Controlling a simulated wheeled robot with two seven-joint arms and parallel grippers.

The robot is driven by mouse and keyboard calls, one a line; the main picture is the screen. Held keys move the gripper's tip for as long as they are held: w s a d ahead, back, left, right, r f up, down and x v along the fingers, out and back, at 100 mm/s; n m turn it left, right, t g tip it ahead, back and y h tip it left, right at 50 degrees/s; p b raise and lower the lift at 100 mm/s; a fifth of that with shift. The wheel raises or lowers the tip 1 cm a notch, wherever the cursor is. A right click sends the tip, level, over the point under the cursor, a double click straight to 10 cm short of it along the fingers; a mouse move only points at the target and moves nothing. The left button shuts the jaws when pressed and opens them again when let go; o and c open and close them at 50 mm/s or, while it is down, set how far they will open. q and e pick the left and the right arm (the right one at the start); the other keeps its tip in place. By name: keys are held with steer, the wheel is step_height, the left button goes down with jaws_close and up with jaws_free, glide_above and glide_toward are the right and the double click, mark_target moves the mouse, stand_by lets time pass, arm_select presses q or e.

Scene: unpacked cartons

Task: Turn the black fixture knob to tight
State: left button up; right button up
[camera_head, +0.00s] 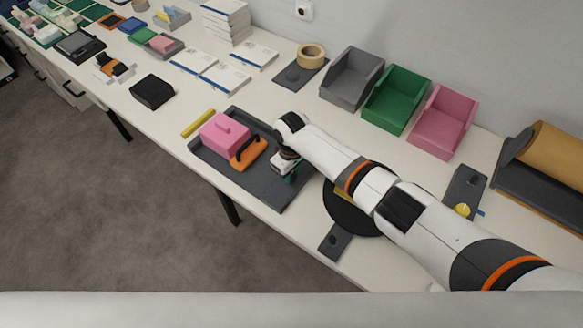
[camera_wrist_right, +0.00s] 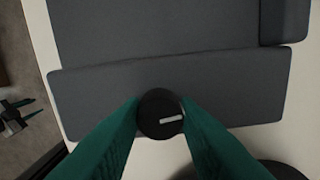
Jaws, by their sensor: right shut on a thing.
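The round black knob (camera_wrist_right: 158,114) with a pale pointer mark sits at the edge of a dark grey fixture strip (camera_wrist_right: 100,95) in the right wrist view. The mark lies nearly level, tilted slightly up to the right. The teal fingers of my right gripper (camera_wrist_right: 160,122) are closed on either side of the knob. In the head view my right gripper (camera_head: 288,172) is at the right part of the dark grey fixture plate (camera_head: 285,195); the knob is hidden there. Small teal fingers at the left of the wrist view look like my left gripper (camera_wrist_right: 22,108), spread apart and empty.
A black disc (camera_head: 345,215) lies under my right arm. Grey, green and pink bins stand behind.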

mark_target(292, 174)
steer(key=shift+r+m+p, duration=0.1)
steer(key=shift+m+p, duration=0.25)
steer(key=shift+m, duration=0.45)
steer(key=o, duration=1)
step_height(292, 174, up, 12)
steer(key=shift+b, duration=0.5)
